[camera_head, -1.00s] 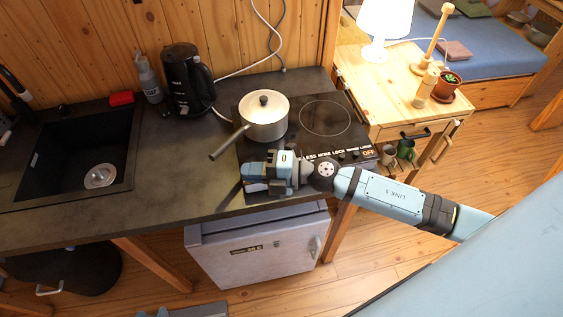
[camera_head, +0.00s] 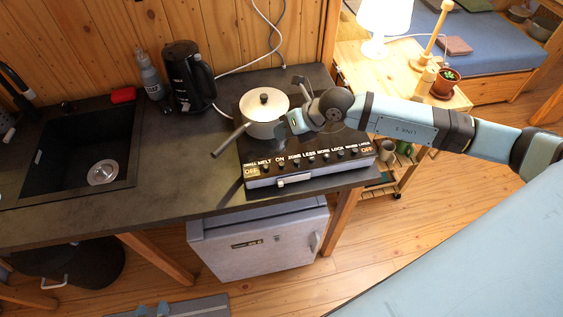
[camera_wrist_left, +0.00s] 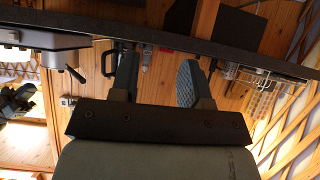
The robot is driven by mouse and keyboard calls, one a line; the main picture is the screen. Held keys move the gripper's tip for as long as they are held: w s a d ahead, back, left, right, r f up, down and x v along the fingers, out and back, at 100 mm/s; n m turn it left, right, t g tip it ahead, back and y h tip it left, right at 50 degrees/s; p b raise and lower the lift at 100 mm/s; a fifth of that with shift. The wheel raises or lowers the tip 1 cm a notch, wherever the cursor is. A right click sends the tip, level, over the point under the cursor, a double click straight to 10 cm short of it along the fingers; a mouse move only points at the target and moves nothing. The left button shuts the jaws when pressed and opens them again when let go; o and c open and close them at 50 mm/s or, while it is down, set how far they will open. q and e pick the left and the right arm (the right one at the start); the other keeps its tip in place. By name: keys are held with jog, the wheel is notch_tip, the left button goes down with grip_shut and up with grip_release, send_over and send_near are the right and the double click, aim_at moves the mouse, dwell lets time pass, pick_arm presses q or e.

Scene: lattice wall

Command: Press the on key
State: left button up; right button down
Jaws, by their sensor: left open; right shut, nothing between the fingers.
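The on key (camera_head: 281,168) is on the front control strip of the black cooktop (camera_head: 250,150), under the ON label, between MELT and the zone label. It is uncovered.
A lidded pot (camera_head: 264,115) stands on the cooktop, its handle reaching forward left. A black kettle (camera_head: 187,80), a bottle (camera_head: 150,75) and a sink (camera_head: 75,155) are to the left. A wooden side table (camera_head: 400,80) with a lamp (camera_head: 383,25) stands right.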

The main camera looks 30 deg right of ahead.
jog(key=shift+f, duration=0.15)
jog(key=b, duration=0.5)
send_over(283, 162)
notch_tip(283, 162, down, 8)
jog(key=shift+r, duration=0.1)
jog(key=shift+f, duration=0.4)
dwell(0.7)
dwell(0.6)
jog(key=shift+f+b, duration=0.4)
jog(key=shift+b, duration=0.05)
